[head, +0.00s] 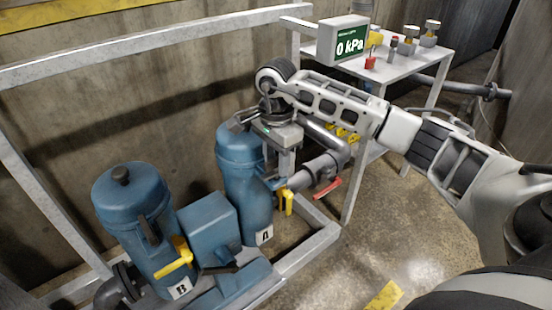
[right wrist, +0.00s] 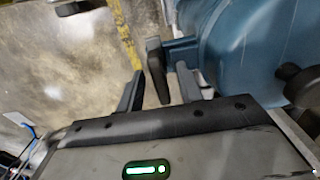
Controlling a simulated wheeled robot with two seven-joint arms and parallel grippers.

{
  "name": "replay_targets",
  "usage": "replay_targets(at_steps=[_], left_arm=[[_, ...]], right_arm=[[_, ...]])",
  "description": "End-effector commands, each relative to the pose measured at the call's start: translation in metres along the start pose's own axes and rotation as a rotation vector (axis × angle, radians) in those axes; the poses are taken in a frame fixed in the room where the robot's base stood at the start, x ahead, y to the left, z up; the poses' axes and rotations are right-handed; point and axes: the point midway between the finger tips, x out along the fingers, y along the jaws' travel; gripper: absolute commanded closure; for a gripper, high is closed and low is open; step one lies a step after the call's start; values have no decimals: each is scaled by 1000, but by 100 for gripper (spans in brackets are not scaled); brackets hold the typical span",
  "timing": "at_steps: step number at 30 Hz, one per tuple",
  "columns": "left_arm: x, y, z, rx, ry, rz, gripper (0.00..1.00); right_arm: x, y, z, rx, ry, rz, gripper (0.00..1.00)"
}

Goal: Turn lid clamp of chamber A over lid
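Chamber A (head: 243,175) is the right-hand blue cylinder, with a white letter plate at its foot. My right gripper (head: 247,122) is at the top of this chamber, at its lid, and hides part of it. In the right wrist view, a dark clamp handle (right wrist: 157,70) stands beside the blue chamber wall (right wrist: 245,50), on a blue bracket. The two fingers of the right gripper (right wrist: 159,88) are apart, one on each side of the handle, with gaps showing. The gripper is open. My left gripper is not in view.
Chamber B (head: 130,205) stands at the left, with a yellow handle (head: 175,260). A blue box (head: 208,228) sits between the chambers. A grey frame (head: 150,50) runs behind. Yellow and red valve handles (head: 328,188) lie right of chamber A. A display (head: 343,42) reads 0 kPa.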

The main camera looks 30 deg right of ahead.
Motion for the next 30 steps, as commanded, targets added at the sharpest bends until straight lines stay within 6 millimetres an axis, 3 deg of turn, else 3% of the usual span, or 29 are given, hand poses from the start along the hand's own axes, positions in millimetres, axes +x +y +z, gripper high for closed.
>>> replay_targets(at_steps=[5,9,10,20,30], left_arm=[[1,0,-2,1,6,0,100],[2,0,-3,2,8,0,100],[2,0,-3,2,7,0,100],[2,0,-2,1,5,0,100],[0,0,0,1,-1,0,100]], right_arm=[[0,0,0,0,0,0,64],[0,0,0,-1,-1,0,97],[0,0,0,-1,-1,0,100],[-1,0,0,23,-1,-1,100],[-2,-1,0,217,-2,-2,100]])
